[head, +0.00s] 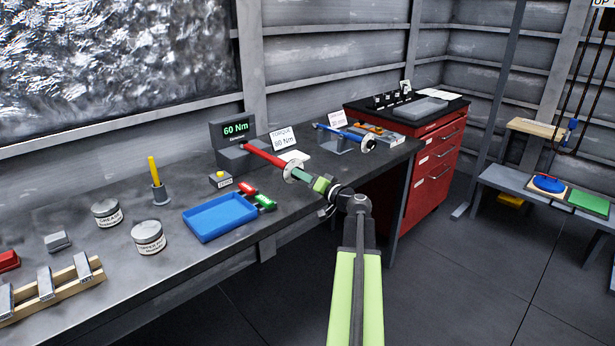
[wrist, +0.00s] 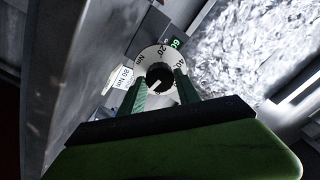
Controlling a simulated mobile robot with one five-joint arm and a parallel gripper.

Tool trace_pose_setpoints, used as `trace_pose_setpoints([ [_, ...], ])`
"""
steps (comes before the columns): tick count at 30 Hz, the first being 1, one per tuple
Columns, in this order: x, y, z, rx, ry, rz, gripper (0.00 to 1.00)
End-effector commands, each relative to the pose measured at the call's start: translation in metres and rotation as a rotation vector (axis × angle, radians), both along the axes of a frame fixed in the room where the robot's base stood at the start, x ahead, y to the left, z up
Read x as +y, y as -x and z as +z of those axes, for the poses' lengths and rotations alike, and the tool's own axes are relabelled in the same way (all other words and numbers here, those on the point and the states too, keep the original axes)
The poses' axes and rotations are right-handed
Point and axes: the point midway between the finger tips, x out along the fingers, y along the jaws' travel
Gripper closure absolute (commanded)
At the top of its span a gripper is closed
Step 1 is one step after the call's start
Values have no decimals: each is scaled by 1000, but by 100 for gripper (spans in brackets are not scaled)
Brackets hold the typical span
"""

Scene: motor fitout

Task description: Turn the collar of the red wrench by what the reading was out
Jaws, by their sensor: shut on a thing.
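The red wrench (head: 262,154) lies with its far end at the grey tester (head: 233,147), whose display reads 60 Nm in green. A white card (head: 284,139) behind it says torque and seems to read 80 Nm. The wrench's collar (head: 289,173) is a white ring at its near end. In the wrist view the collar (wrist: 152,57) shows dark marks, with 20 and 40 legible, around a dark centre. My gripper (head: 300,176) is in line with the wrench, its green fingers shut on the collar's dark centre.
A blue wrench (head: 335,130) rests on a stand to the right. A red drawer cabinet (head: 436,160) stands beyond the bench's right end.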

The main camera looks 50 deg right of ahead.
Motion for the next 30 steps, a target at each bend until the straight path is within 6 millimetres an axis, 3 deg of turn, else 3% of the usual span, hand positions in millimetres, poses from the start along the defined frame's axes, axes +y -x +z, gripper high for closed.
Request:
trace_pose_setpoints([
  [15,0,0,0,-22,-321,1,100],
  [30,-1,1,0,-26,-377,0,100],
])
